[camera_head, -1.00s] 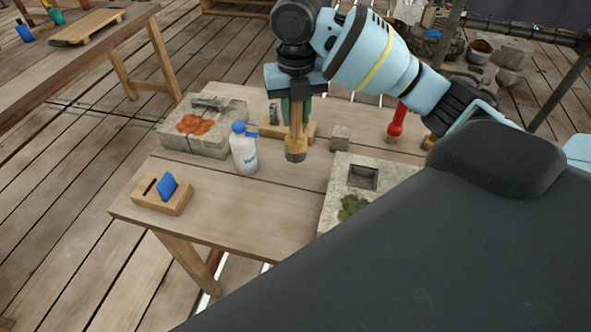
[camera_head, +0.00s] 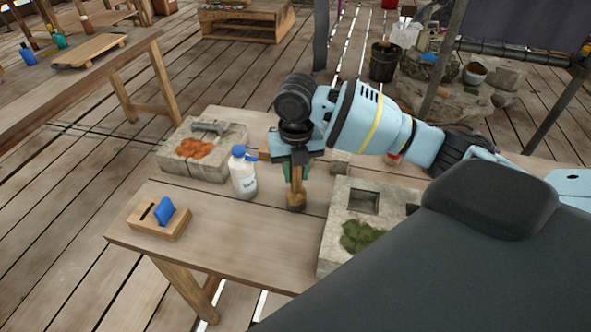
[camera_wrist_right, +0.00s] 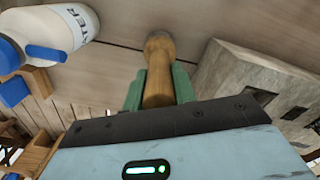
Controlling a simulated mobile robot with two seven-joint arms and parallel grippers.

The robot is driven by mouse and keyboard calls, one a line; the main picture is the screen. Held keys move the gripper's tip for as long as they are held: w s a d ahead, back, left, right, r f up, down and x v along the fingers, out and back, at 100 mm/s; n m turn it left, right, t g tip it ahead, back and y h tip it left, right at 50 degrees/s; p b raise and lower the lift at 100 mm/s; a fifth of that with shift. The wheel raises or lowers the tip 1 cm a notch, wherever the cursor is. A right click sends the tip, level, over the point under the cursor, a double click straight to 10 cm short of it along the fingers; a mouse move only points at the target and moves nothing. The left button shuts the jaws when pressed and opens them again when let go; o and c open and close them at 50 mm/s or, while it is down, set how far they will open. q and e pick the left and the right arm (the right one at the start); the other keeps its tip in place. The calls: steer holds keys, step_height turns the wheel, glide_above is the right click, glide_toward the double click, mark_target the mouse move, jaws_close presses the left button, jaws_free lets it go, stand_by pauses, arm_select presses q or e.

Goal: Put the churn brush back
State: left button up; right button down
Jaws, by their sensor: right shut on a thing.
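My right gripper (camera_head: 297,172) is shut on a wooden handle-like piece, which looks like the churn brush (camera_head: 296,198). It hangs upright over the worktable, with its thicker lower end downward, between the white bottle and the mossy stone block. I cannot tell whether that end touches the tabletop. In the right wrist view the green fingers (camera_wrist_right: 157,90) sit on both sides of the wooden shaft, and its rounded end (camera_wrist_right: 159,44) points away. Bristles are not clearly visible. My left gripper is not in view.
A white bottle (camera_head: 244,181) with a blue cap stands just left of the brush. A stone block (camera_head: 340,225) with a square recess and moss is at right. A wooden holder (camera_head: 150,222) with a blue piece stands front left. A stone basin (camera_head: 229,163) with orange pieces is behind. The front-middle tabletop is clear.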

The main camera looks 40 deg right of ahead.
stand_by(0.3)
steer(key=c, duration=1.1)
jaws_free()
step_height(320, 180, up, 12)
steer(key=shift+r+p, duration=0.15)
steer(key=shift+p, duration=0.25)
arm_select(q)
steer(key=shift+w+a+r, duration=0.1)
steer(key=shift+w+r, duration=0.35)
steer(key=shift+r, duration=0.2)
